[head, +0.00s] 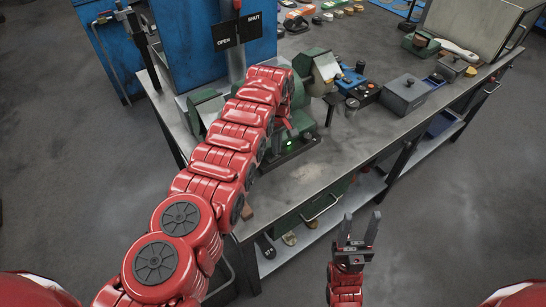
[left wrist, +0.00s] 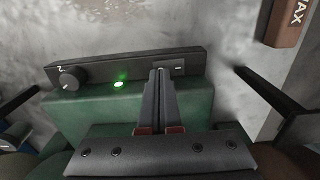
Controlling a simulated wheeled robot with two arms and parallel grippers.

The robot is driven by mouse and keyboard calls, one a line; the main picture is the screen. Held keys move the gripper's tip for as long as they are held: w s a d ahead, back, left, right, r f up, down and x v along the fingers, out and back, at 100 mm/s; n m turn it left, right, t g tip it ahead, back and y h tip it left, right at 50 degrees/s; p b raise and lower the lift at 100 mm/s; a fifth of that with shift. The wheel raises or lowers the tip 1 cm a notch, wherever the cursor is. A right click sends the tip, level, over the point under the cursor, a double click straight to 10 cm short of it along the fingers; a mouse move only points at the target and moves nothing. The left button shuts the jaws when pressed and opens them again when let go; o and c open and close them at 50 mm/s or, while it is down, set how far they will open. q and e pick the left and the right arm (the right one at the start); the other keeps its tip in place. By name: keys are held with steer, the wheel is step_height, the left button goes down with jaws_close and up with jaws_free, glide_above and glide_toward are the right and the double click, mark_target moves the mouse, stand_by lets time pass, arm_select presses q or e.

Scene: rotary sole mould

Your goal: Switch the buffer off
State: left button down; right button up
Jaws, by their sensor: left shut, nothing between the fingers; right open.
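The buffer (head: 302,122) is a green machine on the workbench, partly hidden behind my left arm. Its black control panel shows in the left wrist view (left wrist: 130,70), with a round knob (left wrist: 69,78) at the left, a lit green lamp (left wrist: 119,84) and a small dark switch (left wrist: 178,66) at the right. The green lamp also glows in the head view (head: 287,154). My left gripper (left wrist: 160,72) is shut and empty, its tips at the panel beside the switch; I cannot tell whether they touch it. My right gripper (head: 358,228) is open and empty, in front of the bench.
The metal workbench (head: 335,160) also carries a grey box (head: 405,93) and a blue-and-black device (head: 362,90) right of the buffer. A blue cabinet (head: 190,45) with an OPEN/SHUT sign stands behind. A brown block marked MAX (left wrist: 289,20) lies beyond the panel.

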arm_select(q)
steer(key=shift+f+b, duration=0.6)
steer(key=shift+f, duration=0.05)
steer(key=shift+r, duration=0.1)
step_height(320, 180, up, 5)
steer(key=p, duration=0.4)
steer(key=shift+p, duration=0.4)
steer(key=shift+r+p, duration=0.75)
steer(key=shift+r, duration=0.25)
